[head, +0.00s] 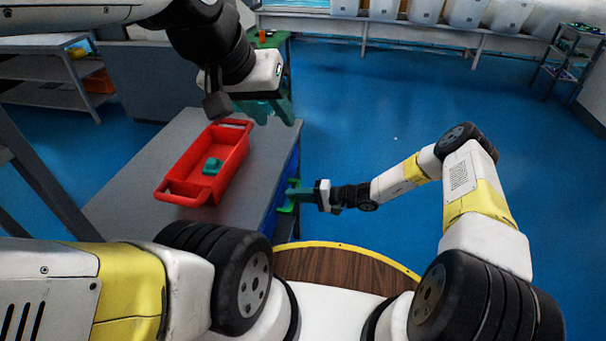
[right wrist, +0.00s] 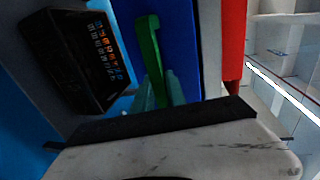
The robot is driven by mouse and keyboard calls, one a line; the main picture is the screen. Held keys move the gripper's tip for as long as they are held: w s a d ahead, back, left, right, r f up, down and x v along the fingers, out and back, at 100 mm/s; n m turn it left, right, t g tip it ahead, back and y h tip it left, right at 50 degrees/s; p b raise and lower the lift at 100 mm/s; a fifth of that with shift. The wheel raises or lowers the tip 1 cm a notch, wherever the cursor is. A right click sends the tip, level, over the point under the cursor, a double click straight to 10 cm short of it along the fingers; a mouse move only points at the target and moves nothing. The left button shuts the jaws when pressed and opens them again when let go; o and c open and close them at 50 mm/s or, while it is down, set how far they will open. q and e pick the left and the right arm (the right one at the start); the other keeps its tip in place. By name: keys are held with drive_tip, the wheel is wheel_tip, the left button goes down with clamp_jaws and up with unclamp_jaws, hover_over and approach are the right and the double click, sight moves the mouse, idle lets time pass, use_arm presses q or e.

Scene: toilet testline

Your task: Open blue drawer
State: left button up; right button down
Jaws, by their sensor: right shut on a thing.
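The blue drawer (head: 291,168) is in the side of the grey table, seen edge-on in the head view. In the right wrist view its blue front (right wrist: 181,45) fills the upper middle, with a green handle (right wrist: 147,40) on it. My right gripper (head: 290,196) is at the drawer front. Its fingers (right wrist: 158,94) are shut on the green handle in the right wrist view. How far the drawer stands out is hard to tell. My left gripper (head: 268,110) is open and empty, above the far end of the table.
A red tray (head: 166,188) with a small teal object (head: 212,166) stands on the grey table (head: 125,201). The right wrist view shows a black box with orange markings (right wrist: 85,55) beside the handle. Blue floor (head: 360,120) right of the table is clear.

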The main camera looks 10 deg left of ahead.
drive_tip(key=f+v, duration=0.3)
drive_tip(key=v, duration=1.1)
drive_tip(key=d+f+v, duration=0.1)
drive_tip(key=f+v, duration=0.2)
drive_tip(key=v, duration=1.1)
drive_tip(key=shift+d, duration=0.3)
drive_tip(key=c, duration=1.4)
unclamp_jaws()
drive_tip(key=shift+r, duration=0.1)
drive_tip(key=shift+o, duration=0.2)
drive_tip(key=v, duration=0.7)
drive_tip(key=shift+d, duration=0.4)
